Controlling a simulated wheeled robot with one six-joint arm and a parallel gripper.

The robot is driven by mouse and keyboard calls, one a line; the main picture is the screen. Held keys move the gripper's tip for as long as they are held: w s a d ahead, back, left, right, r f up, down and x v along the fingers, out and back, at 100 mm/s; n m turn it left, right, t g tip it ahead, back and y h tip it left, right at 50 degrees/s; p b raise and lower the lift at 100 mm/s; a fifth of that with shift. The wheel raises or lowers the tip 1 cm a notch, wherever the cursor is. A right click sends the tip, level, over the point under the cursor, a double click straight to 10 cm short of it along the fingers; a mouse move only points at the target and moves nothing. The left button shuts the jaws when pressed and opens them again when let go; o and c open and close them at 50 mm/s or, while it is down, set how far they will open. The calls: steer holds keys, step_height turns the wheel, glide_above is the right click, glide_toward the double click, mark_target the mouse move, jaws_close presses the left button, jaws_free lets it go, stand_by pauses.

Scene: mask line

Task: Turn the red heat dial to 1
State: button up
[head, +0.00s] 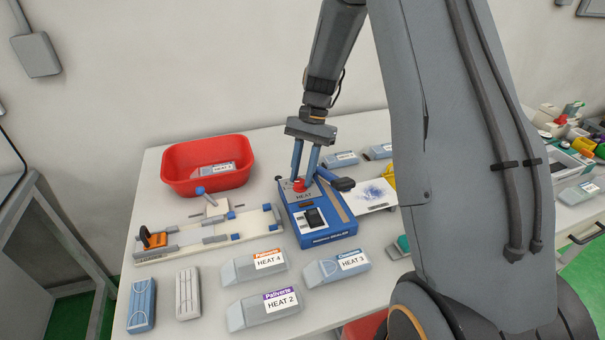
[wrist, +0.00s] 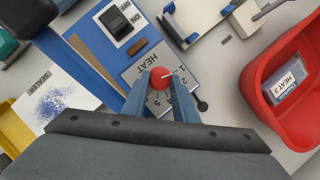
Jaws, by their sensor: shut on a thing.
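The blue heat sealer (head: 322,238) stands on the white table. Its red heat dial (head: 299,185) is at the far end, on a pale plate marked HEAT. My gripper (head: 302,178) reaches down from above, with its two blue fingers closed on either side of the dial. In the wrist view the red dial (wrist: 159,78) sits between the fingertips. A pale pointer line shows at the dial, directed toward the right side of the number scale, seemingly near the 1. The fingers hide part of the scale, and the small digits are hard to read.
A red bin (head: 207,165) with a labelled pack stands at the back left. A jig (head: 208,236) lies left of the sealer. HEAT 4 (head: 254,266), HEAT 3 (head: 336,268) and HEAT 2 (head: 264,306) packs lie in front. The sealer's dark lever handle (head: 343,184) is close beside my gripper.

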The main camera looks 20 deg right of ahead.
steer(key=shift+n, duration=0.3)
stand_by(0.4)
steer(key=o, duration=1.1)
steer(key=b+v, duration=0.2)
steer(key=v, duration=0.5)
steer(key=shift+w+r, duration=0.15)
steer(key=shift+r, duration=0.25)
